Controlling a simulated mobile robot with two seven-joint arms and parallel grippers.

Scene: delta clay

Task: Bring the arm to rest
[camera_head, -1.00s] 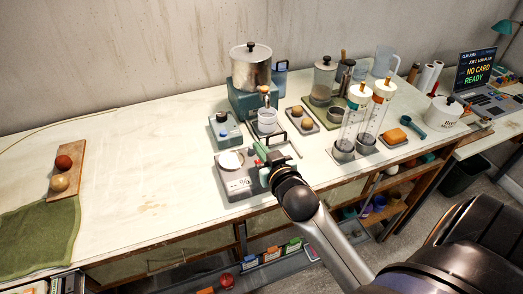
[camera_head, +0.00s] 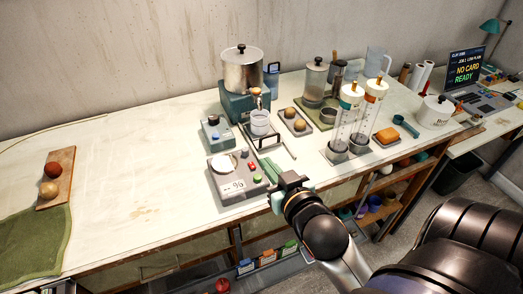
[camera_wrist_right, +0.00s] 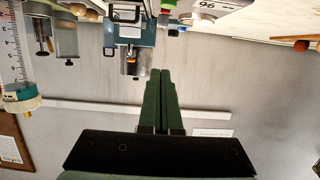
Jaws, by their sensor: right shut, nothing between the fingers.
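My right gripper (camera_head: 267,170) is over the front edge of the bench, just right of the grey scale (camera_head: 226,192). Its green fingers are closed together with nothing between them. In the right wrist view the shut fingers (camera_wrist_right: 160,100) lie side by side, pointing toward the metal pot (camera_wrist_right: 132,62), which appears upside down. My right arm reaches in from the lower right. My left gripper is in neither view.
Close by stand a beaker (camera_head: 260,122) on a stand, a blue-grey device (camera_head: 216,133) and the metal pot on its base (camera_head: 241,103). Two glass cylinders (camera_head: 340,130) stand to the right. The bench's left middle (camera_head: 140,165) is clear.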

